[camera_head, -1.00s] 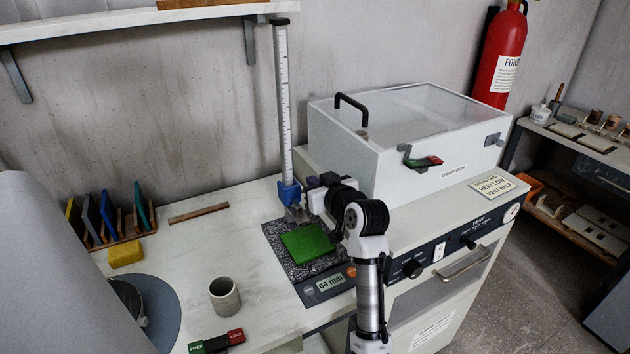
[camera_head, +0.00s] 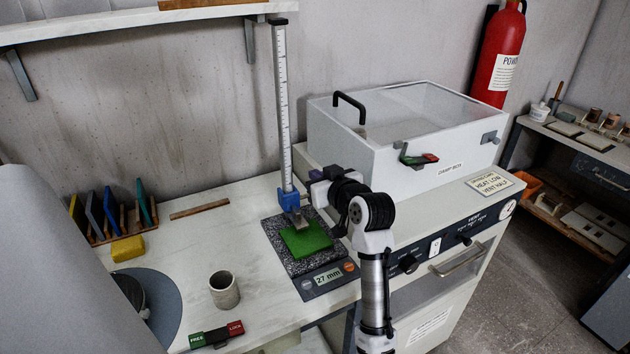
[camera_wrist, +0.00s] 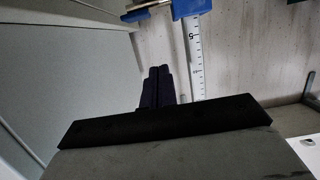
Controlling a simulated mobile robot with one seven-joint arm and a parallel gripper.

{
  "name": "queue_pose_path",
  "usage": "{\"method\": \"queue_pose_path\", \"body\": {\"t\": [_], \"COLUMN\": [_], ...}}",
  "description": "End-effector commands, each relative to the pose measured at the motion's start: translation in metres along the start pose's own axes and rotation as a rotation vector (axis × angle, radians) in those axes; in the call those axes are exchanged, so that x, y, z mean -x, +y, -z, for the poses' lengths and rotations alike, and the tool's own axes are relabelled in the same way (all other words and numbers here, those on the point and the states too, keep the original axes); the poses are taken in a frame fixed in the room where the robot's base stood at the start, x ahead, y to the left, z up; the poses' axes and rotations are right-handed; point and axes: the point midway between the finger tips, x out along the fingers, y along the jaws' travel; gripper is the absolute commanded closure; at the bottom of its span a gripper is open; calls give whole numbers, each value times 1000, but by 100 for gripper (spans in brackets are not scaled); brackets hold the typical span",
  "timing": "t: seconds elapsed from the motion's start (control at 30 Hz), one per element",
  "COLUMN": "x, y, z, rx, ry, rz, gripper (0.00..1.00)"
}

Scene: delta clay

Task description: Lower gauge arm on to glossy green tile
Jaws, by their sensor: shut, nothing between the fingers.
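The height gauge has an upright white scale column (camera_head: 282,110) and a blue slider (camera_head: 289,200) low on it. Its metal gauge arm (camera_head: 298,217) is over the far edge of the glossy green tile (camera_head: 306,239); I cannot tell whether it touches. The tile lies flat on the speckled gauge base (camera_head: 280,248), whose display (camera_head: 328,276) reads 27 mm. My gripper (camera_head: 314,175) is shut and empty, just right of and slightly above the slider. In the wrist view, my shut fingers (camera_wrist: 157,80) are apart from the blue slider (camera_wrist: 190,8) at the top edge.
A white damp box (camera_head: 395,140) with a black handle stands behind my arm. A grey cup (camera_head: 224,290), a green-and-red FREE/LOCK block (camera_head: 216,335), a yellow block (camera_head: 128,248) and a tile rack (camera_head: 112,215) are on the left.

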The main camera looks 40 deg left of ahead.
Motion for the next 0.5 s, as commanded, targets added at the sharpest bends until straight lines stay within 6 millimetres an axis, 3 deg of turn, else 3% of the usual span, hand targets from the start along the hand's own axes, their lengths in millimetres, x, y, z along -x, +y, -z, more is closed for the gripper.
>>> {"method": "queue_pose_path", "body": {"t": [0.03,0.2,0.5], "x": [11,47,74], "y": [1,1,0], "z": [-8,-7,-8], "rx": [-1,0,0], "ry": [1,0,-3], "rz": [-4,-3,0], "gripper": [100,100,100]}}
